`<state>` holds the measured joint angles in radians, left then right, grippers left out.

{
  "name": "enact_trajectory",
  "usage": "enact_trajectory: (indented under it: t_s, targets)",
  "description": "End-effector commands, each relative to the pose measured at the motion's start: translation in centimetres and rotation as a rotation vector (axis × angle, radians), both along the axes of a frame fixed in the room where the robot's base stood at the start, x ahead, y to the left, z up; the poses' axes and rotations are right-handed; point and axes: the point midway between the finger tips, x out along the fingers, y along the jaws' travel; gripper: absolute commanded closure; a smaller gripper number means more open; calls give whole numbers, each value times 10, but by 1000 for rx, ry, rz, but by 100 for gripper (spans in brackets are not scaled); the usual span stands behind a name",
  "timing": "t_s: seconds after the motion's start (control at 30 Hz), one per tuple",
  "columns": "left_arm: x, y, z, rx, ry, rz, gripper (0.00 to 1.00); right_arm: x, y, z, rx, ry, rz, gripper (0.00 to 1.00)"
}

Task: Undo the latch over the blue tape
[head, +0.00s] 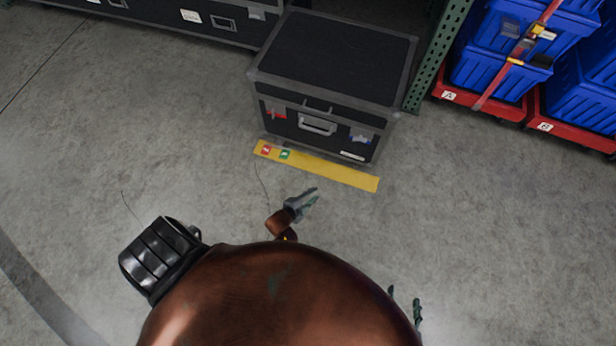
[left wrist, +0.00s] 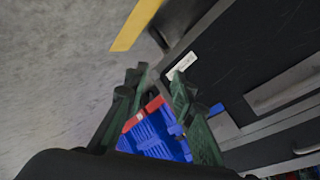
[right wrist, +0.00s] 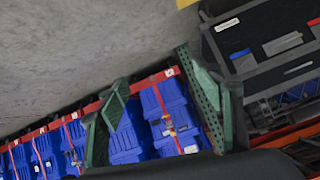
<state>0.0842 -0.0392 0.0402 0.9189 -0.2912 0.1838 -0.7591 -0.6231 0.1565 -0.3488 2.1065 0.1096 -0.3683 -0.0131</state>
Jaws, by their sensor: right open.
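A black case (head: 330,60) with grey edges stands on the floor. Blue tape (head: 360,138) marks the latch at the right of its front; the tape also shows in the right wrist view (right wrist: 240,53). Red tape (head: 276,115) marks the left latch, with a handle (head: 317,124) between them. Whether the latches are fastened is too small to tell. My left gripper (head: 309,197) is open and empty in front of the case, apart from it; its fingers show in the left wrist view (left wrist: 158,80). My right gripper (head: 405,303) is open and empty, nearer to me and further right; its fingers show in the right wrist view (right wrist: 152,75).
A yellow floor strip (head: 330,172) with red and green marks lies before the case. A green rack post (head: 437,55) stands right of it, then blue totes (head: 490,70) on red bases. Another dark case (head: 160,12) stands behind left. The floor in front is clear.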

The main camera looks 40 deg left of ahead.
Motion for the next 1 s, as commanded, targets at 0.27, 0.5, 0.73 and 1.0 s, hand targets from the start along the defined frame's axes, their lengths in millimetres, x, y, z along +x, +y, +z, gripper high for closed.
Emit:
enact_trajectory:
  t_s: [0.27, 0.5, 0.73, 1.0]
  targets:
    - [-16, 3, -7, -26, 38, 22, 77, 1, 0, 7, 0, -6, 0, 39]
    - [-17, 3, -8, -28, 39, 23, 77, 1, 0, 7, 0, -5, 0, 39]
    - [-53, 13, -31, -71, 127, 78, 77, -14, -8, -38, -31, 77, 1, 39]
    - [-245, 45, -113, -262, 540, 411, 77, -124, -60, -222, -166, 476, -3, 39]
